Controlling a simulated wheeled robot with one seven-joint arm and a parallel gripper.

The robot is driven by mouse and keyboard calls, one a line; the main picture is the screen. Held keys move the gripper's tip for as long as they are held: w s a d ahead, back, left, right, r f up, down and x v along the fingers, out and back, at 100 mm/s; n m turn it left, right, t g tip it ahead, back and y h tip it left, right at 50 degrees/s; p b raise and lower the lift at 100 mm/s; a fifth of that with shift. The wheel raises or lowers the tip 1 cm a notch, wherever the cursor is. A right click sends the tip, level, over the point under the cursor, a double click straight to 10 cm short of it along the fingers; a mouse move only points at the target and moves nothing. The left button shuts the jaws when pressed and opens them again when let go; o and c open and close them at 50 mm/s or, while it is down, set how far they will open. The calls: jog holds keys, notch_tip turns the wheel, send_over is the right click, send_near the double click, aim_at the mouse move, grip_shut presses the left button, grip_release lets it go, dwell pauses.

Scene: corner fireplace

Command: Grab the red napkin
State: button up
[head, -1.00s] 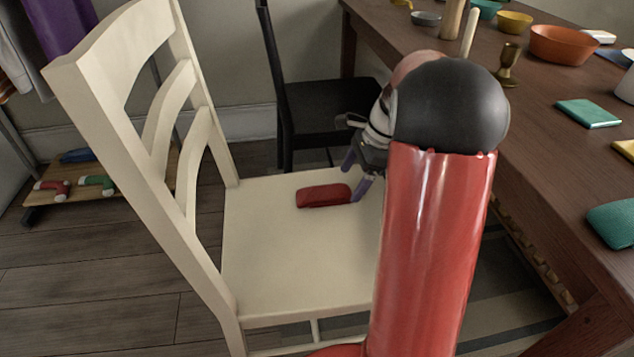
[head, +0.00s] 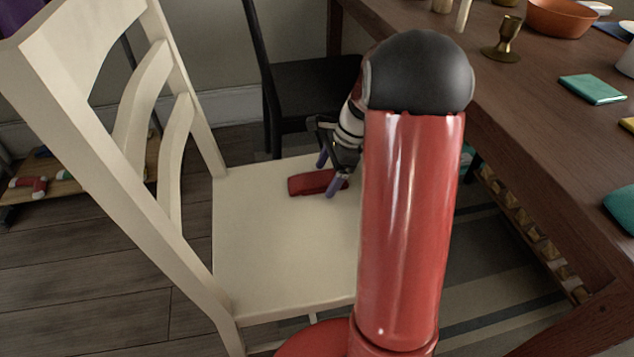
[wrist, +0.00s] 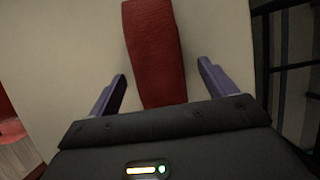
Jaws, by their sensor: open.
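The red napkin (head: 309,183) is a folded, elongated bundle lying on the seat of the cream chair (head: 275,255). My gripper (head: 329,178) is low over the seat at the napkin's right end, its two purple fingers apart. In the wrist view the napkin (wrist: 155,50) runs from the top edge down between the open fingers, and its near end reaches the gripper body's edge. The fingers (wrist: 160,83) stand on either side of it with a gap on both sides. Whether the fingertips touch the seat cannot be told.
The chair's tall slatted back (head: 120,150) rises on the left. A black chair (head: 310,105) stands behind. A wooden table (head: 530,110) on the right holds a brass goblet (head: 503,40), an orange bowl (head: 562,17) and a teal napkin (head: 592,89). The front of the seat is clear.

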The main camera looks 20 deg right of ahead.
jog(key=shift+a+f, duration=0.1)
jog(key=shift+f, duration=0.05)
jog(key=c, duration=1.1)
